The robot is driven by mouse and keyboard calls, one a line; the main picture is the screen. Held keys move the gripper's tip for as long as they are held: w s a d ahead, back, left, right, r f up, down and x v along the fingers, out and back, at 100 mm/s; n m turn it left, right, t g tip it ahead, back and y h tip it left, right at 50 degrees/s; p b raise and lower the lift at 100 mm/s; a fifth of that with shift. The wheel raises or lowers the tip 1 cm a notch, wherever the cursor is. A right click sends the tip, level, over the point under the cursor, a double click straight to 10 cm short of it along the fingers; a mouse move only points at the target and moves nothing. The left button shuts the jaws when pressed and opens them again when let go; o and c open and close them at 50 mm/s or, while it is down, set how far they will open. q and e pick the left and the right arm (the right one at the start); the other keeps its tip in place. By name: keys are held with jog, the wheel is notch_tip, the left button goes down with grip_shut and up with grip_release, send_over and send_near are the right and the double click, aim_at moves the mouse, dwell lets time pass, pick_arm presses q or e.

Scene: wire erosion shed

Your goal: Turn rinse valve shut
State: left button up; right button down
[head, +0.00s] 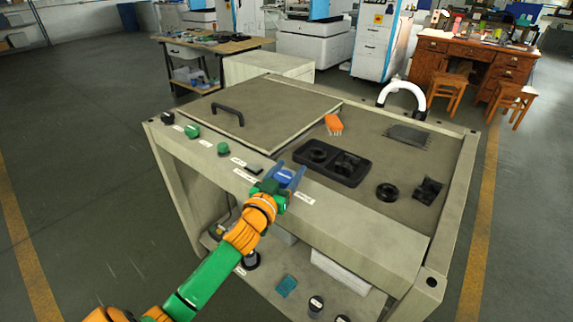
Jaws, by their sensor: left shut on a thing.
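The rinse valve appears as a blue knob (285,177) on the front ledge of the grey bench, the rightmost in a row of controls. My left gripper (284,180) reaches it from the front and is shut on it, with a finger on either side. The gripper and wrist hide part of the knob and its base, so its turn angle cannot be told. Small white labels lie along the ledge, too small to read. My right gripper is not in view.
A black knob (167,118) and green knobs (192,131) sit left along the ledge. Behind are a hinged-looking lid with a black handle (228,113), a black tray (303,168), an orange brush (333,124) and a black ring (387,193). A lower shelf holds jars.

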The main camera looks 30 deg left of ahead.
pick_arm(q)
jog(key=shift+d+m+h, duration=0.15)
jog(key=shift+m+h, duration=0.35)
jog(key=shift+h, duration=0.3)
jog(key=o, duration=1.4)
jog(key=shift+c, duration=0.2)
jog(key=s, duration=0.7)
jog(key=shift+d, duration=0.25)
